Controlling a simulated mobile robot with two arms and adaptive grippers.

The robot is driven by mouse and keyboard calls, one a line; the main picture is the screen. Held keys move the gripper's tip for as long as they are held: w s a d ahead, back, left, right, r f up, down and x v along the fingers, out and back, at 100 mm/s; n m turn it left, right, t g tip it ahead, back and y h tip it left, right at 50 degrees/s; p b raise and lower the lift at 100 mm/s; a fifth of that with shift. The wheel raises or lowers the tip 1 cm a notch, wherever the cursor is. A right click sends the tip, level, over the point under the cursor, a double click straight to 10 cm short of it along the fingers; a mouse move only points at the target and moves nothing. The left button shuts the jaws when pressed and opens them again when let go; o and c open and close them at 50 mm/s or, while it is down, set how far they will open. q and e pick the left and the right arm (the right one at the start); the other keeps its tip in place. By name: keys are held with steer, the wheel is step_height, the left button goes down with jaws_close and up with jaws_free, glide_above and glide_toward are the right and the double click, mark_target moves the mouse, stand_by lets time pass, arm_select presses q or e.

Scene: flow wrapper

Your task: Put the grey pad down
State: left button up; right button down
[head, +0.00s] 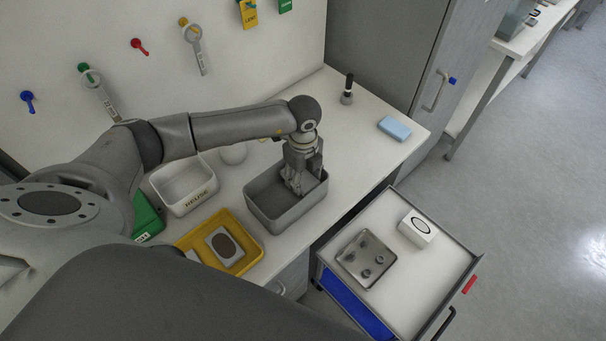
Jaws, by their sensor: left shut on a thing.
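My left gripper (295,186) points down into the grey bin (262,208) on the bench, its fingertips below the rim. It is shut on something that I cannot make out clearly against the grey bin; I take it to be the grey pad. The fingers and the bin's walls hide most of it, and I cannot tell whether it touches the bin floor. My right gripper is not in view.
A white REUSE bin (161,181) and a yellow tray (188,243) holding a block with a dark oval (224,245) stand left of the grey bin.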

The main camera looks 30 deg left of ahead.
mark_target(303, 179)
arm_select(q)
steer(key=o, duration=0.5)
steer(key=shift+c, duration=0.2)
steer(key=shift+r+p, duration=0.55)
steer(key=shift+r, duration=0.05)
step_height(303, 179, up, 12)
steer(key=b, duration=0.4)
